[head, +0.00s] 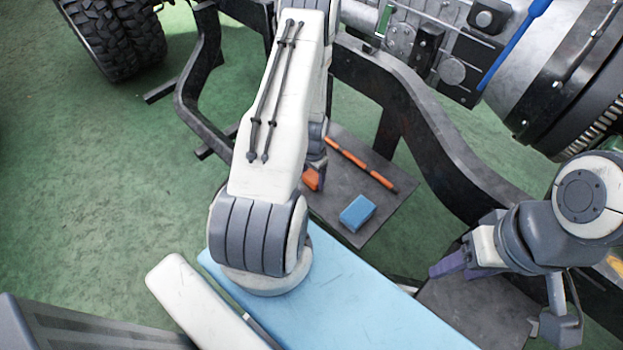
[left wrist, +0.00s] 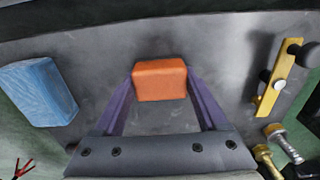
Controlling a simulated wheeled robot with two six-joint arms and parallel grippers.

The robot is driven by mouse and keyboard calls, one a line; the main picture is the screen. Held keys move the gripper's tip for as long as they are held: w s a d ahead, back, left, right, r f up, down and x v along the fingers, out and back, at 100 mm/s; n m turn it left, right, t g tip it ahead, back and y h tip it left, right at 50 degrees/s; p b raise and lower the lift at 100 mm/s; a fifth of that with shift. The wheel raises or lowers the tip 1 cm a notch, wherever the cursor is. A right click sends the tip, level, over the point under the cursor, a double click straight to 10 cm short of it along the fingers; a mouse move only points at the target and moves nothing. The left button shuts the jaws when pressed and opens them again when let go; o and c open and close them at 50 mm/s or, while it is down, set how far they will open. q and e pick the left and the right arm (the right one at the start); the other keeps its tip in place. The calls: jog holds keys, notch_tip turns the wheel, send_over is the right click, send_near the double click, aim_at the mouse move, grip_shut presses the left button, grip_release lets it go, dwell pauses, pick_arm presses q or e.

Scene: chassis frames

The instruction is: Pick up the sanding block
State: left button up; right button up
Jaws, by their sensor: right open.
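An orange block (left wrist: 159,80), which looks like the sanding block, lies on a dark grey surface (left wrist: 100,55) in the left wrist view. The purple fingers of my left gripper (left wrist: 160,85) stand on either side of it, their tips close to its sides. I cannot tell whether they press on it. In the head view part of the orange block (head: 311,180) shows beside my left gripper (head: 317,165), mostly hidden by my arm. My right gripper (head: 465,266) is open and empty at the right.
A blue block (head: 357,213) lies on the same dark panel, also in the left wrist view (left wrist: 38,92). An orange bar-shaped tool (head: 360,163) lies behind it. A yellow tool (left wrist: 280,78) is at the wrist view's right. A dark chassis rail (head: 430,130) curves beside the panel.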

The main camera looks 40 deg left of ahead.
aim_at(313, 176)
pick_arm(q)
jog(key=shift+r, duration=0.1)
jog(key=shift+c, duration=0.2)
notch_tip(313, 176, up, 3)
jog(key=p, duration=0.2)
jog(key=shift+f+p, duration=0.2)
jog(key=shift+p, duration=0.2)
jog(key=shift+r+p, duration=0.85)
jog(key=d+b, duration=0.2)
jog(key=shift+r+b, duration=0.1)
jog(key=shift+b, duration=0.25)
jog(key=s+d+r, duration=0.1)
jog(key=d+r, duration=0.5)
jog(key=d, duration=0.3)
jog(key=shift+d+r, duration=0.15)
jog(key=shift+d, duration=0.15)
jog(key=shift+s, duration=0.1)
